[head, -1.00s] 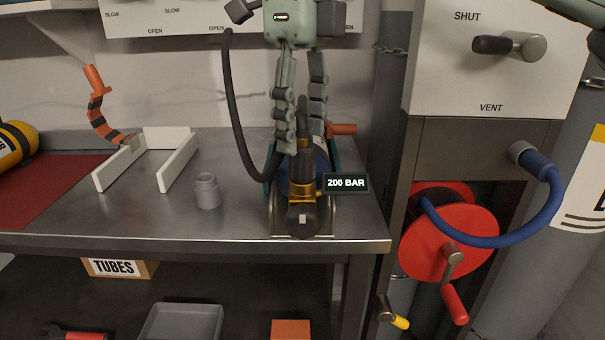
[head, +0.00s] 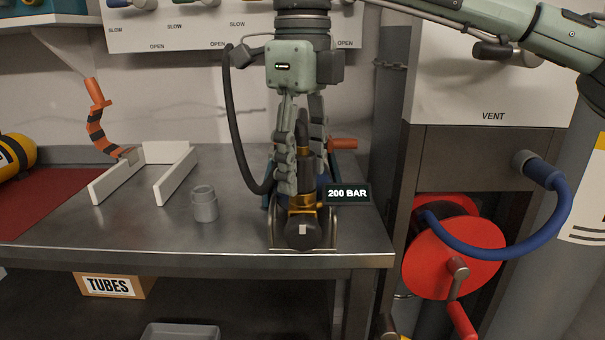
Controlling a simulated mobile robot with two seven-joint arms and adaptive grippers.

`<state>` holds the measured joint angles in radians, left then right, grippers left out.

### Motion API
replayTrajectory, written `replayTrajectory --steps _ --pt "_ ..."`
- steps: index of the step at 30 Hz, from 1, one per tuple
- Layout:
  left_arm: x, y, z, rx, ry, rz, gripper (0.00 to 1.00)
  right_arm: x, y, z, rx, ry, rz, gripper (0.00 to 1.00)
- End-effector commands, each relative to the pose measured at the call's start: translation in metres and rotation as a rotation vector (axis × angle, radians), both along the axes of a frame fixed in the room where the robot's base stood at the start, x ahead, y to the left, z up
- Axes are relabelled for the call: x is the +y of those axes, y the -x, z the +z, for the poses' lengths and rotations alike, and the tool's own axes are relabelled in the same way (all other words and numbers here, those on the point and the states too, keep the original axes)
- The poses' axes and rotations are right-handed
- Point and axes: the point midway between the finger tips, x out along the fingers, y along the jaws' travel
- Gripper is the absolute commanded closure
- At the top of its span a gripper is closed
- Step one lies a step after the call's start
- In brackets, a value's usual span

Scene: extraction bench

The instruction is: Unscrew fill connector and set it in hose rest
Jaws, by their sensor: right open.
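The fill connector (head: 306,158) is a dark upright piece with a brass collar on the cylinder valve (head: 303,232), at the bench front below the panel. A black hose (head: 238,135) loops down on its left; where it joins is hidden behind the fingers. My right gripper (head: 305,185) points straight down, open, with one finger on each side of the connector. I cannot tell whether the fingers touch it. A small grey cup (head: 204,205) stands left of the cylinder; I cannot tell whether it is the hose rest. My left gripper is not in view.
A "200 BAR" label (head: 347,194) shows right of the valve. A white open frame (head: 175,178) and an orange-black hose (head: 97,120) are at the left. A vent cabinet (head: 485,90) with a red reel (head: 455,262) stands right. The bench between frame and cup is clear.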

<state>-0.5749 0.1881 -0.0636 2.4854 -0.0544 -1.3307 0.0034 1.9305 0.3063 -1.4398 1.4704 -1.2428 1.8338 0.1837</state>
Motion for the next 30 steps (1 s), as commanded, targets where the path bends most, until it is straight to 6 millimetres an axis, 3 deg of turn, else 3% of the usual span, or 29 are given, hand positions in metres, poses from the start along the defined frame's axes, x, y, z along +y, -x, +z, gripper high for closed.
replayTrajectory --steps 7,10,27,30 --pt "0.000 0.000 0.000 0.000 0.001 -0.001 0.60 0.000 0.000 0.000 0.000 0.000 -0.006 0.47" --pt "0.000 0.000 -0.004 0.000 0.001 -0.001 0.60 0.000 0.000 -0.002 0.000 0.000 -0.086 0.47" --pt "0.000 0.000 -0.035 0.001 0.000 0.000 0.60 0.000 0.000 -0.003 -0.001 0.000 -1.129 0.47" --pt "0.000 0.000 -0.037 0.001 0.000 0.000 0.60 0.000 0.000 -0.001 -0.001 0.001 -1.249 0.47"
